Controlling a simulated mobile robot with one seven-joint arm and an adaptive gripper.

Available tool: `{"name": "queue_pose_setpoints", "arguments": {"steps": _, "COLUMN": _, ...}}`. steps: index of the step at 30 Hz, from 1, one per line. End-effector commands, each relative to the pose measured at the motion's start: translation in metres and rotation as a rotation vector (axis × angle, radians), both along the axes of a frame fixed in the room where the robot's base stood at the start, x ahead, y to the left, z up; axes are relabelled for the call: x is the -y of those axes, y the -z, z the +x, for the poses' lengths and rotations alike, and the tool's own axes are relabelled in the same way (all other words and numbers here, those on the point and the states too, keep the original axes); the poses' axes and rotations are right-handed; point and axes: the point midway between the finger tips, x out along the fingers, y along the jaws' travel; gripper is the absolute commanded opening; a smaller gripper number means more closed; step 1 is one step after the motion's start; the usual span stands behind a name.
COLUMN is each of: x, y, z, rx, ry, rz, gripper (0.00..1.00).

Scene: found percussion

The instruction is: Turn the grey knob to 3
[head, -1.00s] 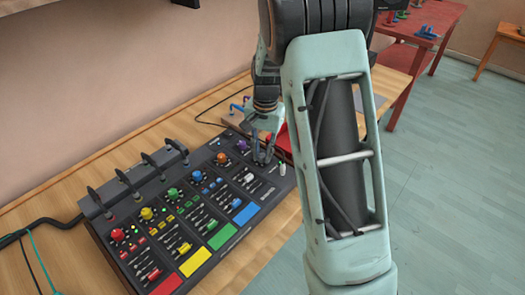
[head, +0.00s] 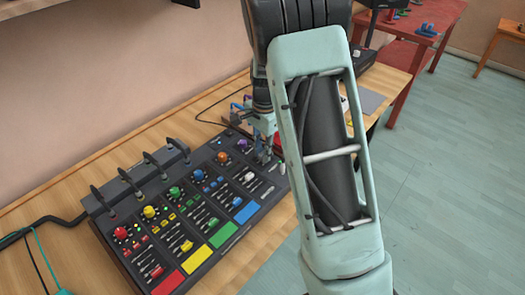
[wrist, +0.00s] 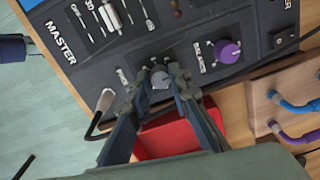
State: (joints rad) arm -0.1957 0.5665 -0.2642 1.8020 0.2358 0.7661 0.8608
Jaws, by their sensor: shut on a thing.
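The grey knob (wrist: 160,79) sits near the edge of the black mixing console (wrist: 92,68) in the wrist view. My gripper (wrist: 155,82) has one finger on each side of the knob and is shut on it. A light pointer mark seems to show on the knob. The scale numbers around it are too small or covered to read. In the head view my gripper (head: 263,152) is down at the console's far right end, and it hides the grey knob there.
A purple knob (wrist: 226,51) stands close by on the same panel. A white-tipped plug (wrist: 105,100) with a black cable is on the other side. A red object (wrist: 178,137) lies beside the console. A wooden block with blue and purple cables (wrist: 272,97) is at the right.

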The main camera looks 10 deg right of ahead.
Motion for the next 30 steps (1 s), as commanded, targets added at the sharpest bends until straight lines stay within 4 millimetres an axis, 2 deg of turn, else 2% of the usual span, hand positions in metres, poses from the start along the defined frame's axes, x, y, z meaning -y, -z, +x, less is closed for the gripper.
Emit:
{"name": "queue_pose_setpoints", "arguments": {"steps": 9, "x": 0.000, "y": -0.001, "z": 0.001, "rx": 0.002, "ry": 0.000, "rz": 0.000, "gripper": 0.00}}
{"name": "queue_pose_setpoints", "arguments": {"steps": 10, "x": 0.000, "y": -0.001, "z": 0.001, "rx": 0.002, "ry": 0.000, "rz": 0.000, "gripper": 0.21}}
{"name": "queue_pose_setpoints", "arguments": {"steps": 14, "x": 0.000, "y": 0.000, "z": 0.000, "rx": 0.001, "ry": 0.000, "rz": 0.000, "gripper": 0.35}}
{"name": "queue_pose_setpoints", "arguments": {"steps": 23, "x": 0.000, "y": -0.002, "z": 0.000, "rx": 0.001, "ry": -0.001, "rz": 0.000, "gripper": 0.35}}
{"name": "queue_pose_setpoints", "arguments": {"steps": 26, "x": 0.000, "y": -0.010, "z": 0.001, "rx": 0.005, "ry": -0.002, "rz": 0.000, "gripper": 0.35}}
{"name": "queue_pose_setpoints", "arguments": {"steps": 30, "x": 0.001, "y": -0.035, "z": 0.000, "rx": 0.006, "ry": -0.002, "rz": 0.000, "gripper": 0.35}}
